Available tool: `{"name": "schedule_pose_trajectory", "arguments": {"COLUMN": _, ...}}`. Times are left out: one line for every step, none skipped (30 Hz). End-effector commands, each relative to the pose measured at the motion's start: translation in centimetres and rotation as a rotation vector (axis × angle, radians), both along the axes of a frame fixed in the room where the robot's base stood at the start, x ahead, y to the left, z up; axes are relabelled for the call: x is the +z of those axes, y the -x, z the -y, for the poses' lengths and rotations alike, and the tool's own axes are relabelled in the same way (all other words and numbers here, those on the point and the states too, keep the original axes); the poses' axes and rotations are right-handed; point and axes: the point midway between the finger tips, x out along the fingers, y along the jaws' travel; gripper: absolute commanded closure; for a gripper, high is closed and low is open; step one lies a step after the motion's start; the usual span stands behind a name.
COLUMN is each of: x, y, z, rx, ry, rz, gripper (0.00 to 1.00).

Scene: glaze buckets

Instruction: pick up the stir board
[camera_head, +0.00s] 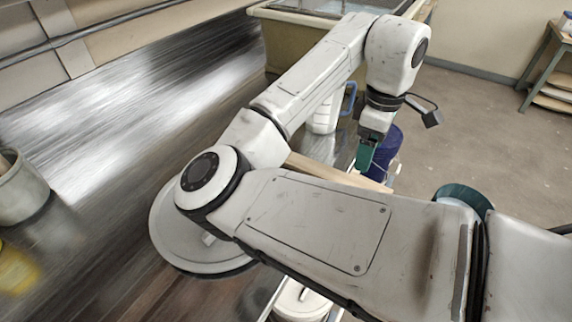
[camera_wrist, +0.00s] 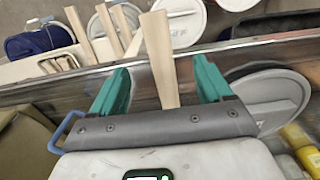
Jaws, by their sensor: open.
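A pale wooden stir board (camera_wrist: 160,60) shows in the wrist view between the two teal fingers of my gripper (camera_wrist: 163,80). Its upper end reaches past the fingertips and its lower end is hidden behind the grey guard of my gripper. There is a gap to each finger, and the jaws are open. In the head view my gripper (camera_head: 366,155) hangs down near a blue bucket (camera_head: 386,146). A wooden strip (camera_head: 335,172) shows there behind my arm; I cannot tell if it is the same board.
Several other wooden pieces (camera_wrist: 107,28) stand beyond in the wrist view, near white lids (camera_wrist: 183,20). A metal edge (camera_wrist: 255,52) runs across it. A round grey lid (camera_wrist: 268,100) and yellow bottles (camera_wrist: 302,145) lie right. A large tub (camera_head: 285,40) stands behind in the head view.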

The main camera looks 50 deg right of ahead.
Motion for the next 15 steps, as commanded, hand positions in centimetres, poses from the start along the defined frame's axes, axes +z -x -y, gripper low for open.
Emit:
{"name": "schedule_pose_trajectory", "arguments": {"x": -0.4, "y": 0.0, "z": -0.1, "rx": 0.006, "ry": -0.007, "rz": 0.0, "gripper": 0.21}}
{"name": "schedule_pose_trajectory", "arguments": {"x": -0.7, "y": 0.0, "z": -0.1, "rx": 0.008, "ry": -0.008, "rz": 0.0, "gripper": 0.21}}
{"name": "schedule_pose_trajectory", "arguments": {"x": -1.2, "y": 0.0, "z": -0.2, "rx": 0.008, "ry": -0.01, "rz": -0.001, "gripper": 0.21}}
{"name": "schedule_pose_trajectory", "arguments": {"x": -1.7, "y": 0.0, "z": -0.2, "rx": 0.008, "ry": -0.01, "rz": -0.001, "gripper": 0.21}}
{"name": "schedule_pose_trajectory", "arguments": {"x": -2.2, "y": 0.0, "z": -0.1, "rx": 0.007, "ry": -0.009, "rz": -0.001, "gripper": 0.21}}
{"name": "schedule_pose_trajectory", "arguments": {"x": -2.8, "y": 0.0, "z": -0.2, "rx": 0.007, "ry": -0.009, "rz": -0.001, "gripper": 0.21}}
{"name": "schedule_pose_trajectory", "arguments": {"x": -3.2, "y": 0.0, "z": -0.1, "rx": 0.007, "ry": -0.008, "rz": -0.001, "gripper": 0.21}}
{"name": "schedule_pose_trajectory", "arguments": {"x": -3.7, "y": 0.0, "z": -0.1, "rx": 0.007, "ry": -0.008, "rz": -0.001, "gripper": 0.21}}
{"name": "schedule_pose_trajectory", "arguments": {"x": -4.2, "y": 0.0, "z": -0.1, "rx": 0.007, "ry": -0.008, "rz": -0.001, "gripper": 0.21}}
{"name": "schedule_pose_trajectory", "arguments": {"x": -4.5, "y": 0.0, "z": -0.1, "rx": 0.007, "ry": -0.007, "rz": 0.0, "gripper": 0.21}}
{"name": "schedule_pose_trajectory", "arguments": {"x": -4.8, "y": 0.0, "z": -0.1, "rx": 0.007, "ry": -0.006, "rz": 0.0, "gripper": 0.21}}
{"name": "schedule_pose_trajectory", "arguments": {"x": -5.1, "y": 0.0, "z": -0.1, "rx": 0.006, "ry": -0.006, "rz": 0.0, "gripper": 0.21}}
{"name": "schedule_pose_trajectory", "arguments": {"x": -5.3, "y": 0.0, "z": -0.1, "rx": 0.006, "ry": -0.006, "rz": 0.0, "gripper": 0.21}}
{"name": "schedule_pose_trajectory", "arguments": {"x": -5.4, "y": 0.0, "z": -0.1, "rx": 0.005, "ry": -0.006, "rz": 0.0, "gripper": 0.21}}
{"name": "schedule_pose_trajectory", "arguments": {"x": -5.6, "y": 0.0, "z": 0.0, "rx": 0.005, "ry": -0.006, "rz": 0.0, "gripper": 0.21}}
